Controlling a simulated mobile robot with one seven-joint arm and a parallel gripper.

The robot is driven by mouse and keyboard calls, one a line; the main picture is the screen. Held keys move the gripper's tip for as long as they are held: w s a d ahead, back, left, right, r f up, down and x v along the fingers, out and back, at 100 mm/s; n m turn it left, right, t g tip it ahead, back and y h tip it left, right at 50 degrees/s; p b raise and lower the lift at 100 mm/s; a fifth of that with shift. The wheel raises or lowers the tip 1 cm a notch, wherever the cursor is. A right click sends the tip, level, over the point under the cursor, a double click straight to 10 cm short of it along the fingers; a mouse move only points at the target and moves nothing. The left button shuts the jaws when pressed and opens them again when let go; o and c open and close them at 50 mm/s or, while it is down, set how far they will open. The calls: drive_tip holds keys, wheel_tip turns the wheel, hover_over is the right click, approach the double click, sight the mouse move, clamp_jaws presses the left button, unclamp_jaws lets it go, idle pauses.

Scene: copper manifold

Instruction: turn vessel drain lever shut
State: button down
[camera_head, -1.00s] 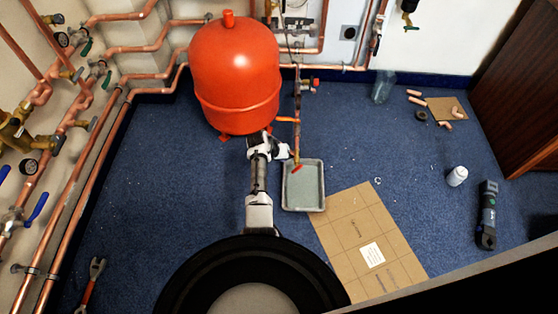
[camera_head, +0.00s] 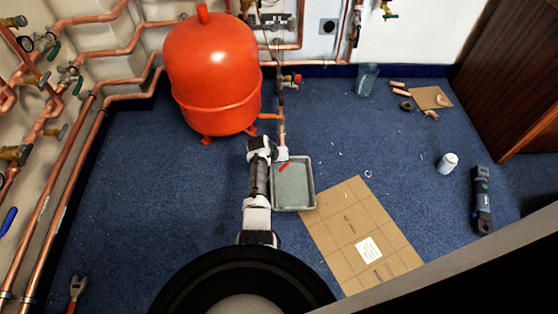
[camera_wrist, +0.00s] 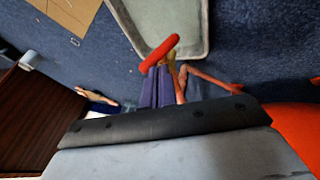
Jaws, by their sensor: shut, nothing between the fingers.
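Copper pipes and valves line the left wall (camera_head: 70,170). A cardboard sheet (camera_head: 350,215) lies right of the tray. A white bottle (camera_head: 447,162) and a grey tool (camera_head: 482,200) are farther right.

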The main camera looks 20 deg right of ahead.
drive_tip(key=shift+s+d+r+y+p, duration=0.15)
drive_tip(key=shift+d+y+p, duration=0.25)
drive_tip(key=shift+y+p, duration=0.3)
drive_tip(key=shift+d+t+y, duration=0.2)
drive_tip(key=shift+t+y, duration=0.1)
drive_tip(key=shift+y, duration=0.1)
drive_tip(key=shift+s+d+m+t+y+p, duration=0.2)
drive_tip(key=shift+d+m+t+y+p, duration=0.3)
drive_tip(key=shift+y, duration=0.6)
drive_tip(key=shift+s+d+f+y+b, duration=0.1)
drive_tip(key=shift+d+f+y+b, duration=0.2)
drive_tip(key=shift+y+b, duration=0.3)
drive_tip(key=shift+s+d+f+y+b, duration=0.1)
drive_tip(key=shift+d+f+y+b, duration=0.05)
drive_tip(key=shift+d+y+b, duration=0.4)
drive_tip(key=y+b, duration=0.1)
drive_tip(key=b, duration=0.1)
drive_tip(key=d+t+y+b, duration=0.1)
drive_tip(key=y, duration=0.1)
drive_tip(key=shift+s+f+m+b, duration=0.2)
drive_tip(key=shift+f+m+b, duration=0.2)
drive_tip(key=shift+d, duration=0.1)
